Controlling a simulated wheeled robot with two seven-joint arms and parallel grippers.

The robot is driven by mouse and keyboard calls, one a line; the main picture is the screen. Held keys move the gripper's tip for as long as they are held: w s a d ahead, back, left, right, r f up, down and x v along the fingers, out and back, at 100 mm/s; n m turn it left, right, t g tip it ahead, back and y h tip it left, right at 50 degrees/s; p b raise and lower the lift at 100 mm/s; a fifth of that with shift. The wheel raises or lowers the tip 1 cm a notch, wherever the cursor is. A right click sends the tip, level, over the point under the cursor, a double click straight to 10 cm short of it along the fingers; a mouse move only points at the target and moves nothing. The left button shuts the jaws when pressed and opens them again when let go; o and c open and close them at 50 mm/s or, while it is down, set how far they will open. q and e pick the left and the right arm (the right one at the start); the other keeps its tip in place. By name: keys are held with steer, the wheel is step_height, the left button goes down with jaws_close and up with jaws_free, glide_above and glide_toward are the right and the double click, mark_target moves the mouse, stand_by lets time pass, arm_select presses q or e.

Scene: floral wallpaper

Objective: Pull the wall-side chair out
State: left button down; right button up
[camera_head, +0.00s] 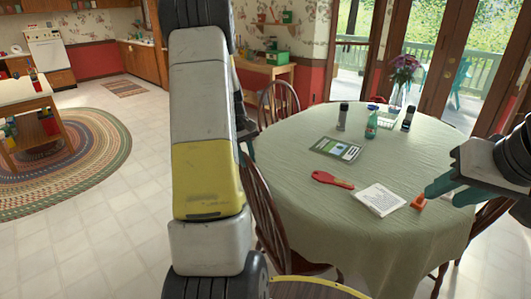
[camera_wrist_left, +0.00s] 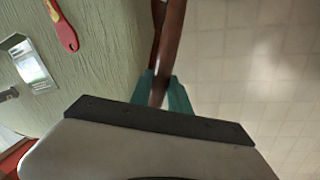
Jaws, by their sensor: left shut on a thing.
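A dark wooden chair (camera_head: 262,200) stands at the left side of the round table, its back partly hidden behind my left arm. My left gripper (camera_head: 249,150) is at the top of this chair's back, mostly hidden by my arm. In the left wrist view its teal fingers (camera_wrist_left: 162,92) sit on both sides of the chair's curved wooden back rail (camera_wrist_left: 170,40), shut on it. Another wooden chair (camera_head: 278,102) stands at the far left of the table, nearer the wall. My right gripper (camera_head: 440,187) is over the table's right side; its finger gap is unclear.
The round table (camera_head: 300,170) has a green cloth and holds a red-handled item (camera_head: 333,180), a paper pad (camera_head: 380,199), a small orange object (camera_head: 418,202), bottles and a flower vase. Open tiled floor (camera_head: 120,225) and a braided rug (camera_head: 95,165) lie to the left.

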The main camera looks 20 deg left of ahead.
stand_by(0.4)
arm_select(q)
steer(key=s+a, duration=2)
steer(key=s, duration=0.2)
steer(key=shift+s+a, duration=0.2)
steer(key=c, duration=1.2)
jaws_free()
steer(key=shift+w, duration=0.1)
steer(key=shift+c, duration=0.2)
step_height(320, 180, up, 8)
steer(key=s+a, duration=0.1)
steer(key=shift+f, duration=0.15)
